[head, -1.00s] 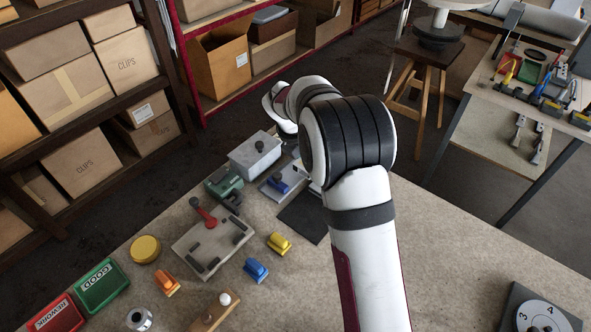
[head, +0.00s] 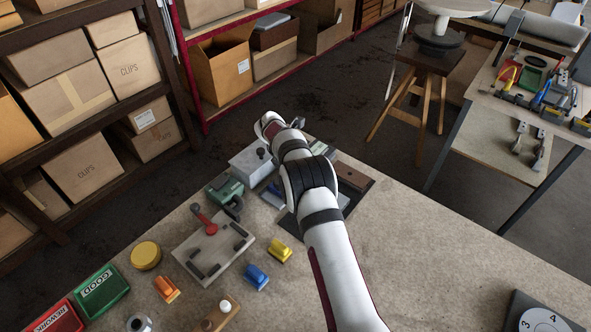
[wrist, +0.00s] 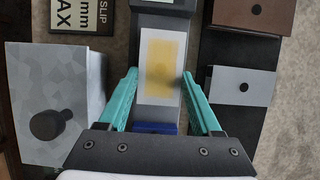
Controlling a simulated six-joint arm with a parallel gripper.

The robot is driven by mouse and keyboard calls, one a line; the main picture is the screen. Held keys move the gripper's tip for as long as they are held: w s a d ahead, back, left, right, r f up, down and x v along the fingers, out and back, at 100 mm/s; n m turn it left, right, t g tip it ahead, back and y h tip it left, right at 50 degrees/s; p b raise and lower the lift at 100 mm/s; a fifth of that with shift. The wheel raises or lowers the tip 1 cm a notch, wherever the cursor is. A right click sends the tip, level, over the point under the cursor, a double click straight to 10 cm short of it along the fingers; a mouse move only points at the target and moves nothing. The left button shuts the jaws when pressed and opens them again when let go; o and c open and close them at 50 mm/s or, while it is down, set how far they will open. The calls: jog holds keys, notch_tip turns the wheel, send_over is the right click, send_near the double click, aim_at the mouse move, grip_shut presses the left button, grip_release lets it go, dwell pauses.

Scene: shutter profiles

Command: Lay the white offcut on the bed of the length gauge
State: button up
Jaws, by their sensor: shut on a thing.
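In the wrist view the white offcut (wrist: 147,93), with a yellow patch on its top face, lies lengthwise between the teal fingers of my gripper (wrist: 160,74). The fingers are shut on its long sides. It is over the grey bed of the length gauge (wrist: 174,108) and lined up with it. Whether it touches the bed I cannot tell. A blue part (wrist: 155,128) of the gauge shows just below the offcut's near end. In the head view my arm hides the gripper and the offcut; the gauge's blue part (head: 274,189) shows beside the arm.
A grey box with a black knob (wrist: 38,85) stands close left of my gripper. A grey block (wrist: 222,85) and a brown block (wrist: 222,15) sit on a black mat to the right. Blue (head: 256,276) and yellow (head: 279,250) pieces lie nearer on the bench.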

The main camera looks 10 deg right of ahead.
jog(key=shift+f, duration=0.2)
jog(key=shift+f, duration=0.25)
jog(key=o, duration=1.5)
jog(key=shift+f, duration=0.15)
jog(key=v, duration=1.2)
jog(key=s+d+r+m+g+y, duration=0.2)
jog(key=s+d+r+m, duration=0.2)
jog(key=s+r+m, duration=0.95)
jog(key=s+f+m+y, duration=0.1)
jog(key=s+f+m, duration=0.1)
jog(key=s+m, duration=0.7)
jog(key=s+f+m+g+y, duration=0.1)
jog(key=s+m, duration=0.9)
jog(key=s, duration=1.1)
jog(key=shift+s+a+f+y, duration=0.35)
jog(key=shift+a+f+y, duration=0.05)
jog(key=shift+f+y, duration=0.1)
